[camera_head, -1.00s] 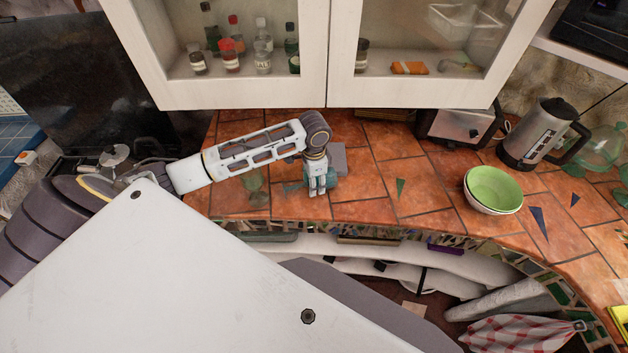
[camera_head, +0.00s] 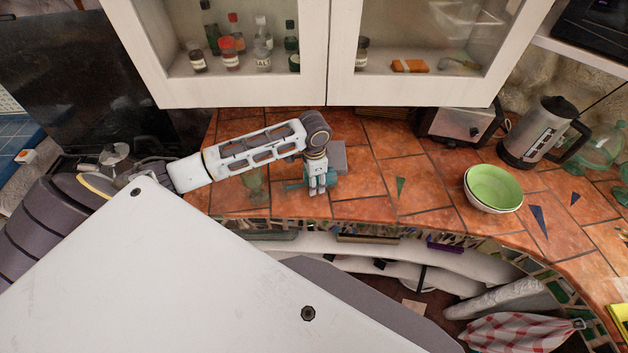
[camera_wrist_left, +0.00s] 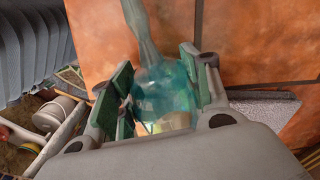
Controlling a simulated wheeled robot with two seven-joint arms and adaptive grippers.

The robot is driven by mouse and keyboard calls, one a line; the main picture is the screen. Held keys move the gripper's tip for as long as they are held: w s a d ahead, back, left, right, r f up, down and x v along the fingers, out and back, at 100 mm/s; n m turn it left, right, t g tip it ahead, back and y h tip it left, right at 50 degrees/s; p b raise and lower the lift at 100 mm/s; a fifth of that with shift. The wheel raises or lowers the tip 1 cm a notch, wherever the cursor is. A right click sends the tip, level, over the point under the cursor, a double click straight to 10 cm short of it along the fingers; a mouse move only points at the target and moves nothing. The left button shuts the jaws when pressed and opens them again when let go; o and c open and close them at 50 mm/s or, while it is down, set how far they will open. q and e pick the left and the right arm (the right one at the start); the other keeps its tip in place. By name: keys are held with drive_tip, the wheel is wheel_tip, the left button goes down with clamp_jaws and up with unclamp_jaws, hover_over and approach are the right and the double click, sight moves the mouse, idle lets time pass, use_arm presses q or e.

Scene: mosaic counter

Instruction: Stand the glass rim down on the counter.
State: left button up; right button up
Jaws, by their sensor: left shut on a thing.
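The glass is see-through teal. In the left wrist view its rounded part (camera_wrist_left: 163,92) sits between the green finger pads of my left gripper (camera_wrist_left: 160,108), which is shut on it. A narrower stem-like part runs up and out of that view. In the head view my left gripper (camera_head: 318,190) points down low over the counter (camera_head: 365,212), and a teal part of the glass (camera_head: 294,185) shows on its left, lying sideways. I cannot tell whether the glass touches the counter. Its rim is not clearly visible. My right gripper is not in view.
A faint green see-through shape (camera_head: 254,184) shows left of the gripper. A grey block (camera_head: 336,157) lies just behind it. Nested bowls (camera_head: 494,188), a kettle (camera_head: 534,135) and a toaster (camera_head: 457,126) stand to the right. A wall cabinet (camera_head: 240,92) hangs above. Tiles between gripper and bowls are clear.

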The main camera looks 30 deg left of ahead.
use_arm(q)
drive_tip(key=shift+f, duration=0.45)
idle(0.5)
drive_tip(key=o, duration=1.3)
drive_tip(key=shift+r, duration=0.1)
drive_tip(key=shift+r, duration=4.9)
drive_tip(key=shift+m, duration=4.5)
